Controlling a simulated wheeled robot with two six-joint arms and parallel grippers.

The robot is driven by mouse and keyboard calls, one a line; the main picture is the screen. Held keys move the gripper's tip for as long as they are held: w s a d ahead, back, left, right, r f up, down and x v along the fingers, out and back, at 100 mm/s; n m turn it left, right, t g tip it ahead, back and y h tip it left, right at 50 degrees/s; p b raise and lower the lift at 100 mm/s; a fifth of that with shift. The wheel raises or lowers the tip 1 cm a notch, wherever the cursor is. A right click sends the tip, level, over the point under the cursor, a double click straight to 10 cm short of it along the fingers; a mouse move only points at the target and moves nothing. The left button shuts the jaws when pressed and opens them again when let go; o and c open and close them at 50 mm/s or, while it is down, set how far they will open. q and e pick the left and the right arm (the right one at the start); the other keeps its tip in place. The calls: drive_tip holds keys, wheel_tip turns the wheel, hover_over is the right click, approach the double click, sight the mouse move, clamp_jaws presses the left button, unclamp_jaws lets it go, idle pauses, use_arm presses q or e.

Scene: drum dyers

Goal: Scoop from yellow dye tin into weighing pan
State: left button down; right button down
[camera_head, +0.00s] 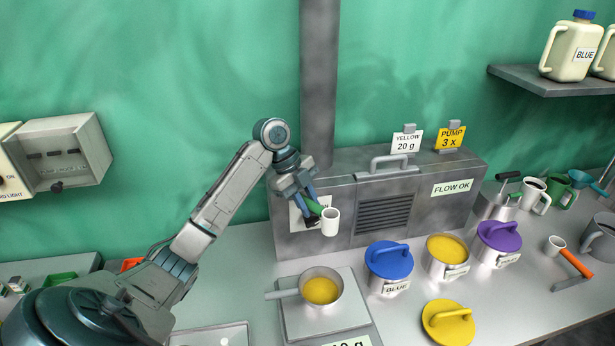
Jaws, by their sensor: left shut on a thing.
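My left gripper (308,203) is shut on the green handle of a scoop with a white cup (330,222). It holds the scoop in the air in front of the grey metal box, above and behind the scale. I cannot tell whether the cup holds powder. The weighing pan (308,276), a round metal pan with a side handle, stands on the scale with yellow powder (320,290) in it. The open yellow dye tin (434,267) stands to the right, full of yellow powder. Its yellow lid (440,334) lies on the counter in front. My right gripper is out of view.
The scale (290,318) has a partly cut-off display ending in "0 g". The blue-lidded tin (389,262) stands between pan and yellow tin; a purple-lidded tin (498,238) is right of it. The grey box (342,190) backs the counter. A card reads "YELLOW 20 g" (406,142).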

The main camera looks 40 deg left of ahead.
use_arm(q)
drive_tip(key=shift+w+a+r, duration=0.15)
drive_tip(key=shift+a+r, duration=0.25)
drive_tip(key=shift+r, duration=0.2)
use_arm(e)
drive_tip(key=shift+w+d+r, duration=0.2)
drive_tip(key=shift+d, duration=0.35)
use_arm(q)
drive_tip(key=f+m+t+y, duration=0.1)
drive_tip(key=t, duration=0.1)
drive_tip(key=shift+f+t, duration=0.2)
drive_tip(key=shift+t, duration=0.2)
drive_tip(key=shift+r, duration=0.15)
drive_tip(key=shift+b, duration=0.4)
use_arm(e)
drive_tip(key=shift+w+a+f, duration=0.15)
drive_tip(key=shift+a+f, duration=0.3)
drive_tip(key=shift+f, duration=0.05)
use_arm(q)
drive_tip(key=shift+t, duration=0.3)
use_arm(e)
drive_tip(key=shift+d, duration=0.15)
